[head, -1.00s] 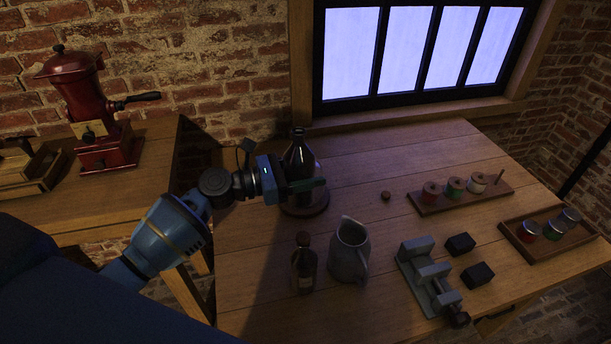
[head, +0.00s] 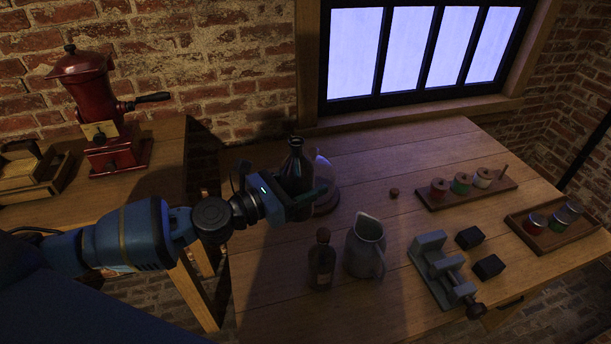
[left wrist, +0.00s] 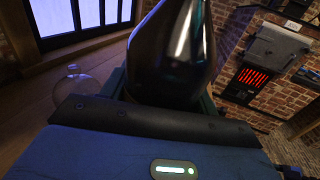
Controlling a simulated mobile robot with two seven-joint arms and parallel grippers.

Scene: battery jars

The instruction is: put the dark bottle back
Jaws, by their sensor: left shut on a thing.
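A tall dark bottle (head: 296,174) is upright between the fingers of my left gripper (head: 306,196), which is shut on it near the table's left edge. In the left wrist view the bottle (left wrist: 172,55) fills the top middle, and its neck is out of the picture. A clear glass dome or jar (head: 327,180) stands just behind and to the right of the bottle, partly hidden by it. The glass also shows at the left of the left wrist view (left wrist: 76,88). A smaller brown bottle (head: 321,264) stands on the table nearer to me. My right gripper is not in view.
A grey pitcher (head: 364,250) stands beside the brown bottle. A grey vise-like tool (head: 442,272), two black blocks (head: 470,237), a spool rack (head: 468,191) and a tray of small cans (head: 549,233) are on the right. A red grinder (head: 95,115) is on the left table. The table's back middle is clear.

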